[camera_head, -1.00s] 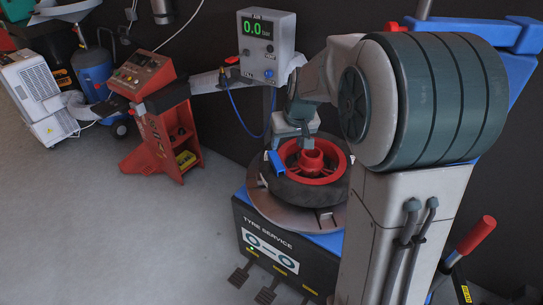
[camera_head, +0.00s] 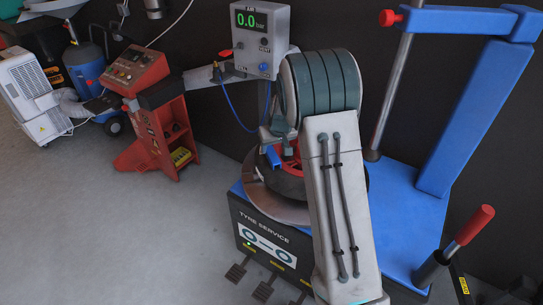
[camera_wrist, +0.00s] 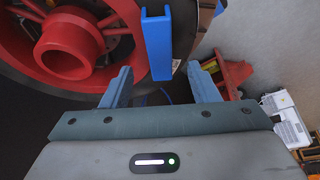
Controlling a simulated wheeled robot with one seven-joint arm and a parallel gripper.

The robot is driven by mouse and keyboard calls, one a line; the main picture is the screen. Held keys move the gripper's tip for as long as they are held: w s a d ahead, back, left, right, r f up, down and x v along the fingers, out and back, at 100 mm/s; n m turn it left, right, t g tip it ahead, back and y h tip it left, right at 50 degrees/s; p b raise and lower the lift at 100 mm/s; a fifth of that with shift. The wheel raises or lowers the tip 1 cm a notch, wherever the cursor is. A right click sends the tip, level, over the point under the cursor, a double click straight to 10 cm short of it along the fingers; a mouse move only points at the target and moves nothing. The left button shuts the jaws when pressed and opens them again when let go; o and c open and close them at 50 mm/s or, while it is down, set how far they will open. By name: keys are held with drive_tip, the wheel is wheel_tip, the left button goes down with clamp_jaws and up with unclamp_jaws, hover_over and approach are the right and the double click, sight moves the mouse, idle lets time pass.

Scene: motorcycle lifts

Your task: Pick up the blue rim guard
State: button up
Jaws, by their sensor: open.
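The blue rim guard (camera_wrist: 157,45) is a small blue channel-shaped piece on the edge of the wheel with the red rim (camera_wrist: 68,45). In the head view the guard (camera_head: 273,156) shows at the left side of the black tyre (camera_head: 290,185), partly behind my arm. My gripper (camera_wrist: 159,74) is open and empty. In the wrist view its two fingers stand left and right of the guard's lower end. I cannot tell whether the fingers reach it in depth. In the head view my arm hides most of the wheel.
The wheel lies on the turntable of the tyre service machine (camera_head: 268,235), whose blue column (camera_head: 480,120) stands at the right. A pressure gauge box (camera_head: 261,40) is above the wheel. A red control stand (camera_head: 150,110) is at the left. Grey floor is clear at front left.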

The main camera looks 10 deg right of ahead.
sight(272, 154)
drive_tip(key=shift+p+x, duration=0.35)
drive_tip(key=shift+x, duration=2.35)
drive_tip(key=c, duration=1)
